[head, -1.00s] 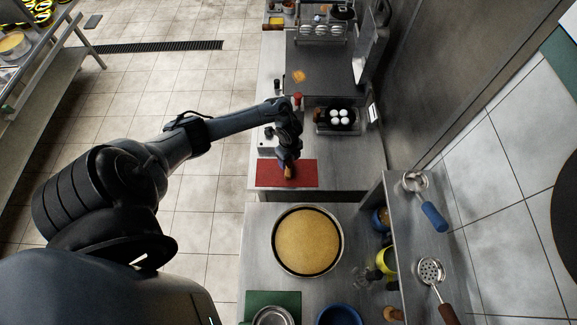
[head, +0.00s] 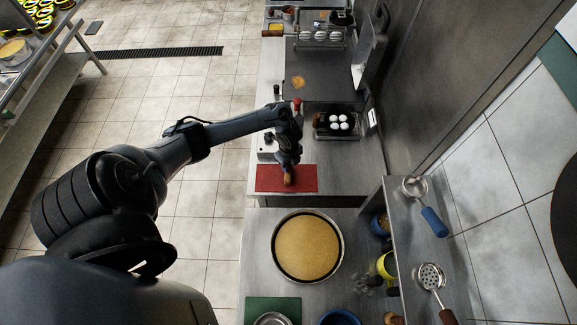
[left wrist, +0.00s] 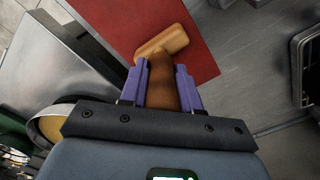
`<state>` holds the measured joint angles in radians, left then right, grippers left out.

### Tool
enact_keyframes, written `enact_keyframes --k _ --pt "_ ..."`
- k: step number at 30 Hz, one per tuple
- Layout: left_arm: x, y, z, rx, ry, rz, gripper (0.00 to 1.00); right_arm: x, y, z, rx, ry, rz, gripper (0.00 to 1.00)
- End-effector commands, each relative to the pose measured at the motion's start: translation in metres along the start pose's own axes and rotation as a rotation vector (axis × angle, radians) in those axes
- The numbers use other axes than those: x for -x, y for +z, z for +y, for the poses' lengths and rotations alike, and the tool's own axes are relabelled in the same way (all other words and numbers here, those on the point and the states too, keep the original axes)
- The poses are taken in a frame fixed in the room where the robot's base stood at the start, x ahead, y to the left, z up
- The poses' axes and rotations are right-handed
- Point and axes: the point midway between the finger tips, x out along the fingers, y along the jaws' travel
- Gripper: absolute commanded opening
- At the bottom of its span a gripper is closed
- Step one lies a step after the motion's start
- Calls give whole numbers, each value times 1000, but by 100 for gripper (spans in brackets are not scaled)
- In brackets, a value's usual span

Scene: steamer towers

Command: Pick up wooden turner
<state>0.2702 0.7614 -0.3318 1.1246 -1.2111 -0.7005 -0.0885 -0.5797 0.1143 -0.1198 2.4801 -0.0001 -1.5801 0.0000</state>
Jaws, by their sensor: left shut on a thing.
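The wooden turner (head: 288,179) shows as a small brown piece over the red mat (head: 265,179). In the left wrist view, its brown wooden part (left wrist: 161,78) stands between the purple fingers of my left gripper (left wrist: 160,88), with a paler wood end (left wrist: 163,43) beyond them. My left gripper (head: 288,166) is shut on it, over the red mat (left wrist: 190,40). Whether the turner touches the mat is unclear. The part of the turner behind the gripper body is hidden. My right gripper is not in view.
A round pan with a yellow cake (head: 307,246) stands on the nearer counter. A black tray with white eggs (head: 338,123) sits beyond the mat, beside the wall. A dark griddle (head: 325,88) lies farther back. A shelf with a blue-handled strainer (head: 434,221) is at right.

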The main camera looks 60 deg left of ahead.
Motion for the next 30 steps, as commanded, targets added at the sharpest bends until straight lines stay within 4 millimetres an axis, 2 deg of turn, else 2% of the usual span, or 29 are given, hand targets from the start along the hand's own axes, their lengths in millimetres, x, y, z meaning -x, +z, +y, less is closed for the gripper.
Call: enact_keyframes --k 5,10,17,21,30 --pt "13 0 -1 -1 -3 0 0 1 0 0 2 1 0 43" --pt "40 1 -2 -3 -5 -2 0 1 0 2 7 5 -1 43" --pt "69 -45 21 -7 -2 1 0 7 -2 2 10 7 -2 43" --pt "88 -68 32 -6 -3 0 0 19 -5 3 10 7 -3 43" --pt "105 -98 46 -2 -2 0 0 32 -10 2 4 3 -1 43"
